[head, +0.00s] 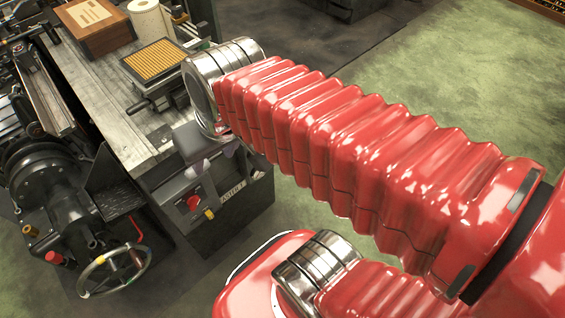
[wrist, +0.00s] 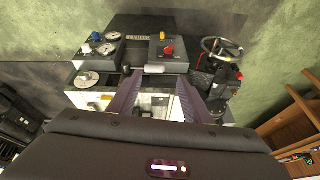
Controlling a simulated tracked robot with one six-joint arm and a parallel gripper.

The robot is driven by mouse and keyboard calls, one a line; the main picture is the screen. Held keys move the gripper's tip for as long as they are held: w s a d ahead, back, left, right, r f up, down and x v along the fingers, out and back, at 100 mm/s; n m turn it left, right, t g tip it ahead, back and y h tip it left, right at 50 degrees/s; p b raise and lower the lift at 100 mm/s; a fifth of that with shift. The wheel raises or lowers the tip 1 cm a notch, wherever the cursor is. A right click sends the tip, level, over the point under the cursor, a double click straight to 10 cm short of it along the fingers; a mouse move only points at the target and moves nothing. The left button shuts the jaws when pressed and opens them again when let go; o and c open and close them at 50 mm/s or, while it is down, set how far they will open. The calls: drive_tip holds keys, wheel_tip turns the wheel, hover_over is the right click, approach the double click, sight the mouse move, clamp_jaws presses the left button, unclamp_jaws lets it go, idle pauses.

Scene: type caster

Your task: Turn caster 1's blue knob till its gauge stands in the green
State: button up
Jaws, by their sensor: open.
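Caster 1 is a dark machine box with a label plate (head: 232,192), which shows upside down in the wrist view (wrist: 145,40). Its front carries a red button (head: 193,202) and a small yellow part (head: 209,214). In the wrist view, two pale round gauges (wrist: 112,36) (wrist: 105,49) sit on a dark panel at the upper left; their needles and green zones are too small to read.
A handwheel (head: 115,270) and dark machinery stand left of the caster. A bench (head: 105,85) behind bears a brown box (head: 92,22), a paper roll (head: 150,20) and a yellow-filled tray (head: 155,62). A wooden shelf (wrist: 292,125) stands right in the wrist view. Green floor is open at the right.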

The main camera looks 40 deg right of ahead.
drive_tip(key=w+d+f+m+t+y, duration=0.1)
drive_tip(key=w+d+f+m+y, duration=0.35)
drive_tip(key=f, duration=0.35)
drive_tip(key=w+d+f+m+y, duration=0.35)
drive_tip(key=d+f+m, duration=0.25)
drive_tip(key=f, duration=0.2)
drive_tip(key=w+d+f+m+t+y, duration=0.1)
drive_tip(key=w+d+f+m+y, duration=0.4)
drive_tip(key=f, duration=0.4)
drive_tip(key=s+d+f+m+t+h, duration=0.3)
drive_tip(key=d+f+m+t+h, duration=0.1)
drive_tip(key=f, duration=0.4)
drive_tip(key=s+d+f+m+t+h, duration=0.3)
drive_tip(key=d+f+m, duration=0.3)
drive_tip(key=f, duration=0.3)
drive_tip(key=s+d+f+m+t+h, duration=0.4)
drive_tip(key=s+d+f+m+h, duration=0.1)
drive_tip(key=f, duration=0.3)
drive_tip(key=shift+d+f+m+t+h, duration=0.15)
drive_tip(key=shift+d+m+t+h, duration=0.2)
drive_tip(key=shift+d, duration=0.3)
drive_tip(key=w, duration=1.3)
drive_tip(key=shift+w+a, duration=0.2)
drive_tip(key=shift+w, duration=0.15)
drive_tip(key=shift+c, duration=0.3)
